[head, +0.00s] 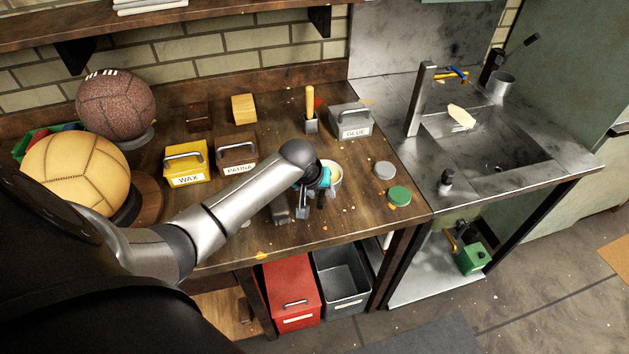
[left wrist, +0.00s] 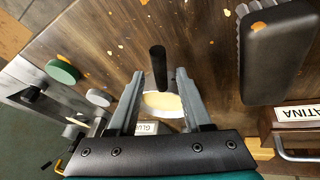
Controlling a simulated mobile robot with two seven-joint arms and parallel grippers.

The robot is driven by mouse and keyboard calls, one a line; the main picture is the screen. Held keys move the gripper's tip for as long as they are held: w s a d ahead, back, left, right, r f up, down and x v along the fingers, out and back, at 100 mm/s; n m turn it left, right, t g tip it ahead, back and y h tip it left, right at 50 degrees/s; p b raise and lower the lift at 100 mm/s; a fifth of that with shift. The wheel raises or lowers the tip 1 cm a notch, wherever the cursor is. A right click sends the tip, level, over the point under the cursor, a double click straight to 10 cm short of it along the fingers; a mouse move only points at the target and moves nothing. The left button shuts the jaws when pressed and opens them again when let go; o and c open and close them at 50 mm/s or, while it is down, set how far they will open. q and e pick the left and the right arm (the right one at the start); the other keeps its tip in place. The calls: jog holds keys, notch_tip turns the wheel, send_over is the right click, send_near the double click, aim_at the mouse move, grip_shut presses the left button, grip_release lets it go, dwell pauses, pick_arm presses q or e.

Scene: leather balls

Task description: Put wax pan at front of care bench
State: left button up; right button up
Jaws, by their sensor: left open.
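The wax pan (head: 336,176) is a small pale round pan with yellow wax, standing on the wooden care bench (head: 365,218), partly hidden by my left gripper (head: 311,206). In the left wrist view the wax pan (left wrist: 163,103) shows beyond the open fingers of my left gripper (left wrist: 160,76). Its dark handle lies between the two fingertips, with a gap on both sides. I cannot tell how high the fingertips are above the bench. My right gripper is not in view.
A dark brush-like block (left wrist: 277,50) lies beside the gripper. A green lid (head: 399,196) and a grey lid (head: 384,170) lie to the right. The yellow WAX box (head: 186,163), PATINA box (head: 236,152) and GLUE box (head: 351,121) stand behind.

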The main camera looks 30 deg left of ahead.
pick_arm(q)
jog(key=p+v, duration=0.2)
jog(key=v, duration=0.8)
jog(key=shift+s+r+p, duration=0.2)
jog(key=shift+r+p, duration=0.1)
jog(key=s+d+m+g, duration=0.1)
jog(key=s+d+m, duration=0.4)
jog(key=s, duration=0.5)
jog(key=s+d+m, duration=0.3)
jog(key=s+d, duration=0.5)
jog(key=s, duration=0.3)
notch_tip(320, 180, down, 28)
jog(key=s+g+b, duration=0.1)
jog(key=g+b, duration=0.1)
jog(key=b, duration=0.4)
jog(key=s+a+f+b, duration=0.1)
jog(key=s+f+b, duration=0.2)
jog(key=s+f, duration=0.4)
jog(key=s+a+f+g+b, duration=0.1)
jog(key=s+a+f+b, duration=0.1)
jog(key=s+f, duration=0.6)
notch_tip(320, 180, down, 6)
jog(key=shift+s+r+b, duration=0.1)
jog(key=shift+s+b, duration=0.15)
jog(key=shift+b, duration=0.35)
